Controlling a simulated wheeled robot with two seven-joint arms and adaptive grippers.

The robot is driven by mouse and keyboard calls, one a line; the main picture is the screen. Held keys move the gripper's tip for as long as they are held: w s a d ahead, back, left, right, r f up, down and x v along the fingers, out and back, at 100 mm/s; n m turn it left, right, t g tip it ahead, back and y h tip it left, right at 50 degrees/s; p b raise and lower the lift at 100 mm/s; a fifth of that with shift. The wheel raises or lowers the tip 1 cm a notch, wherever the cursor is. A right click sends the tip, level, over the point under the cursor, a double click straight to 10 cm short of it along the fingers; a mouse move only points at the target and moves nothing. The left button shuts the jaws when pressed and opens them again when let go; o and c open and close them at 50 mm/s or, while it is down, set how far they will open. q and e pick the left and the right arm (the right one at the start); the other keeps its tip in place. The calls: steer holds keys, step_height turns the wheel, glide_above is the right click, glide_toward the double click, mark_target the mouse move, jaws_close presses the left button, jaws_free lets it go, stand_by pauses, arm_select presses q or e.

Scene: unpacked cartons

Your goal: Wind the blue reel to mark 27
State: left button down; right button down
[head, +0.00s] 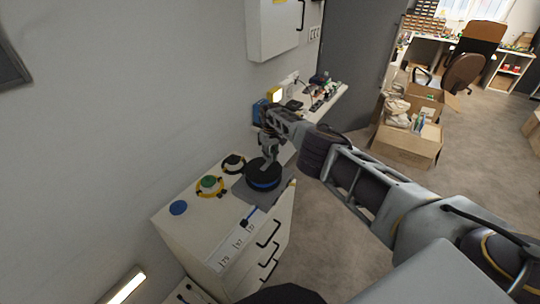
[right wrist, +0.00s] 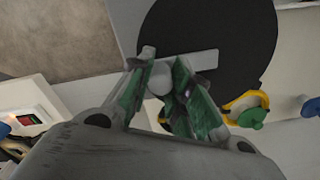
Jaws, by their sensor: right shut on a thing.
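The blue reel (head: 264,184) sits on a grey plate at the right end of the white cabinet's top. It has a black top disc and a blue band around its side. In the right wrist view the black disc (right wrist: 235,35) carries a grey crank bar (right wrist: 200,61) with a pale knob at one end. My right gripper (head: 268,158) is above the reel, its green-padded fingers (right wrist: 163,92) shut around the knob. A pale strip with number marks (head: 237,245) runs along the cabinet's front edge, with a small dark blue piece (head: 245,223) on it. The numbers are too small to read surely. My left gripper is out of view.
A green knob with a yellow ring (head: 209,182), a blue disc (head: 178,208) and a black round fitting (head: 233,161) stand left of the reel. A cluttered shelf (head: 325,104) is behind. An open carton (head: 408,143) stands on the floor at right.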

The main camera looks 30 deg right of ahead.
steer(key=shift+w+r, duration=0.1)
steer(key=shift+r, duration=0.05)
steer(key=c, duration=1.3)
jaws_free()
steer(key=shift+f, duration=0.2)
